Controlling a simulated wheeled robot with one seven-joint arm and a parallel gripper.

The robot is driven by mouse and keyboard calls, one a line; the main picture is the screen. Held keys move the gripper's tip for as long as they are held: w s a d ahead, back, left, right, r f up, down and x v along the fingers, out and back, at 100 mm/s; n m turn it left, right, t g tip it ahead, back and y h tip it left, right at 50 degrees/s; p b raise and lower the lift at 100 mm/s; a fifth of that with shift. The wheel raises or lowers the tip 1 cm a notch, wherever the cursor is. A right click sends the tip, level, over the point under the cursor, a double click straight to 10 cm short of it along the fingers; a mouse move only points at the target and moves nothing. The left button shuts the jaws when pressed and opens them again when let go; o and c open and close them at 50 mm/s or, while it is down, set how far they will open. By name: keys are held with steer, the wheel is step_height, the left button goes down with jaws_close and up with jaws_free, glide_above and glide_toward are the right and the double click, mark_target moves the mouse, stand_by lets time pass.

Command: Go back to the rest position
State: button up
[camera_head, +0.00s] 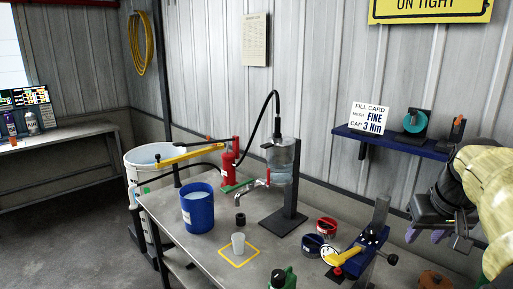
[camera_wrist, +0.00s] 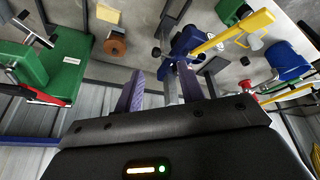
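My gripper (camera_head: 436,238) is at the right of the head view, at the end of my arm, beyond the right side of the workbench and below the blue wall shelf. Its purple-tipped fingers point down. In the wrist view the two purple fingers (camera_wrist: 160,74) stand apart with nothing held between them, so it is open and empty. It touches nothing that I can see.
The workbench (camera_head: 180,232) carries a blue bucket (camera_head: 198,209), a clear column on a stand (camera_head: 284,160), a white cup (camera_head: 238,243) inside a yellow square, and a blue clamp device (camera_head: 368,242). A blue shelf (camera_head: 378,143) hangs on the wall.

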steer(key=s+a+f+n, duration=0.1)
steer(key=s+a+f, duration=0.1)
steer(key=a+f, duration=0.8)
steer(key=s+a+f+n+g+y, duration=0.1)
steer(key=s+a+f, duration=0.2)
steer(key=a+f, duration=0.8)
step_height(320, 180, down, 2)
steer(key=shift+a+f+g, duration=0.15)
steer(key=shift+f+g, duration=0.05)
steer(key=shift+g, duration=0.1)
